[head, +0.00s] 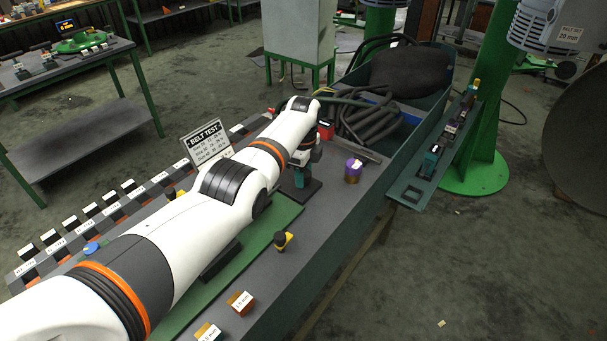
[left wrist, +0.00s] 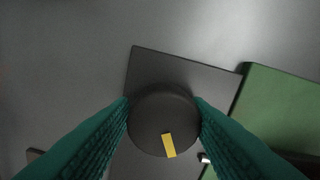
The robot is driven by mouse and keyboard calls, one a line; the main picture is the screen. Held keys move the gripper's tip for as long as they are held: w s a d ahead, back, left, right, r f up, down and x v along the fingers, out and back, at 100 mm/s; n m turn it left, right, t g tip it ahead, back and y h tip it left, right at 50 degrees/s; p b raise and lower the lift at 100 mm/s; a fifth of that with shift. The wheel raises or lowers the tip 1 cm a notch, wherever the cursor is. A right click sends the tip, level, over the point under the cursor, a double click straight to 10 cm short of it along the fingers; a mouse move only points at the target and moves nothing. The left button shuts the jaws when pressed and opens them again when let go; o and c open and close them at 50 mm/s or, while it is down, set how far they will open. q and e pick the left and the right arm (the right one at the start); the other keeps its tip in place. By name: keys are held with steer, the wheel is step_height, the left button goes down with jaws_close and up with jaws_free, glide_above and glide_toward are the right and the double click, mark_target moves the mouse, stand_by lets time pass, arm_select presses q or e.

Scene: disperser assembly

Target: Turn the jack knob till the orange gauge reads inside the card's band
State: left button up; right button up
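The jack knob (left wrist: 163,120) is a round dark disc with a yellow mark, over a dark square plate (left wrist: 150,65) in the left wrist view. My left gripper (head: 304,172) points down in the head view, low over the dark plate. Its teal fingers (left wrist: 163,108) lie against opposite sides of the knob, with no gap visible. The white card (head: 208,142) headed BELT TEST stands upright behind my left arm; its small lines are too small to read surely. I cannot make out the orange gauge or its reading. My right gripper is out of view.
A purple-sided pot (head: 353,171) and a red block (head: 325,130) stand near the gripper. A yellow-and-black part (head: 283,240) and orange labelled blocks (head: 240,302) sit nearer. A green board (head: 275,218) lies under my arm. Black hoses (head: 375,120) fill the bench's far end.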

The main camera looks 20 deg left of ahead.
arm_select(q)
steer(key=shift+o, duration=1.3)
steer(key=shift+r, duration=0.1)
step_height(320, 180, up, 4)
steer(key=shift+f+p, duration=0.25)
steer(key=shift+p, duration=0.15)
step_height(320, 180, up, 8)
steer(key=b, duration=0.1)
steer(key=shift+r, duration=0.15)
steer(key=shift+s, duration=0.1)
